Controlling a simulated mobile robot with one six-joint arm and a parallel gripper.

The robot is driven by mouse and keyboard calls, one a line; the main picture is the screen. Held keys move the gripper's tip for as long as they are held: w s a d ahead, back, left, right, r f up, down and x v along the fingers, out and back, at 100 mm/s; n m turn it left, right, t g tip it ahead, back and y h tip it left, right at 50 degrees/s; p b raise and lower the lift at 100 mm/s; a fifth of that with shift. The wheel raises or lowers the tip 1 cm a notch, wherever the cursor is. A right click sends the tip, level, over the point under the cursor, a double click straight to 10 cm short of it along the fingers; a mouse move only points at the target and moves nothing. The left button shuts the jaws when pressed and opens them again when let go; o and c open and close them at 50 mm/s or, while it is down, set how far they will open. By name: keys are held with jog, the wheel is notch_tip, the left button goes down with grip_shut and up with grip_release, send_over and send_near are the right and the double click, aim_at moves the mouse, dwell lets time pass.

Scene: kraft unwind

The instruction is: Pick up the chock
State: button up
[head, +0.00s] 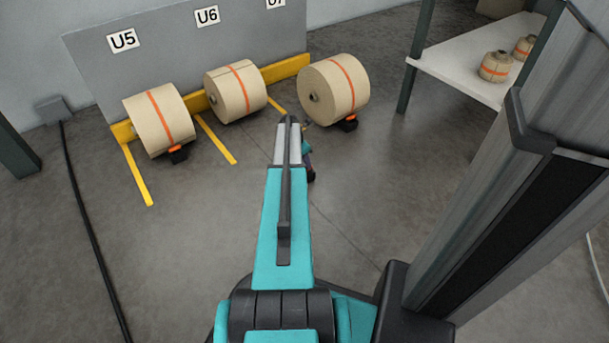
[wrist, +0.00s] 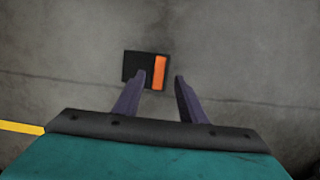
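A black chock (wrist: 133,66) with an orange band along its right side lies on the grey floor in the wrist view. My gripper (wrist: 161,77) is open, with its two dark purple fingers spread. The left fingertip overlaps the chock's lower edge in the picture. The right fingertip is right of the orange band, over bare floor. Nothing is between the fingers in their grip, and I cannot tell their height above the chock. In the head view my arm hides most of the gripper, and I cannot make out this chock there.
Kraft rolls stand at U5 (head: 159,120) and U6 (head: 236,91), with another roll (head: 334,89) to their right. Black-and-orange chocks sit against the U5 roll (head: 178,155) and the right roll (head: 346,124). A white shelf (head: 455,67) holds small rolls. A cable (head: 88,222) runs along the left floor.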

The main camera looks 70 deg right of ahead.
jog(key=shift+b+x, duration=1.2)
jog(key=shift+x, duration=1.05)
jog(key=shift+w, duration=0.1)
jog(key=shift+a, duration=0.1)
grip_shut()
